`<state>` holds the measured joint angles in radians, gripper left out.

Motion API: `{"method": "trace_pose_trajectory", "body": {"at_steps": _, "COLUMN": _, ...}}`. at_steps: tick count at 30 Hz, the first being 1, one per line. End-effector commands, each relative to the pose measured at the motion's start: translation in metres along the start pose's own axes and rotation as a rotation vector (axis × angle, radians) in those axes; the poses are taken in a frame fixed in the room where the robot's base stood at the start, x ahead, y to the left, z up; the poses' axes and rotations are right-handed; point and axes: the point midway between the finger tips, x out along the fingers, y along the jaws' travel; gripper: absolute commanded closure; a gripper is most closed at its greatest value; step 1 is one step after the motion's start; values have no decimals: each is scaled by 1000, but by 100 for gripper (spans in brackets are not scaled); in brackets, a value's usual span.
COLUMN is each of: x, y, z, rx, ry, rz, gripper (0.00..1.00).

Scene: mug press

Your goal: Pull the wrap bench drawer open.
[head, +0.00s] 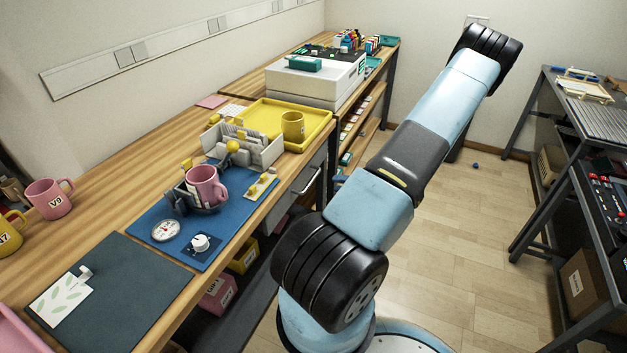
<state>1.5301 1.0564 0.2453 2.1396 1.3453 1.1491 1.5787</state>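A grey drawer front (296,194) with a pale bar handle (307,180) sits under the wooden bench (110,205), below the yellow tray. It looks shut, flush under the bench top. I take it for the wrap bench drawer, though no label shows. My arm rises from the lower middle to the upper right, to the right of the drawer. My gripper is outside the head view, so its opening and its distance from the handle do not show.
On the bench are a blue mat (150,213) with a pink mug (206,185) in a press, a yellow tray (262,112) with a yellow mug (292,125), and a white machine (318,85).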

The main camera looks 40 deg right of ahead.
Motion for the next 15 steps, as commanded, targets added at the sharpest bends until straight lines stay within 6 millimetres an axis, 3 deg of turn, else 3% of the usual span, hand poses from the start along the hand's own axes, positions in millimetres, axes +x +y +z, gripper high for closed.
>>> {"method": "trace_pose_trajectory", "body": {"at_steps": 15, "x": 90, "y": 0, "z": -1, "rx": 0, "ry": 4, "rz": 1, "gripper": 65}}
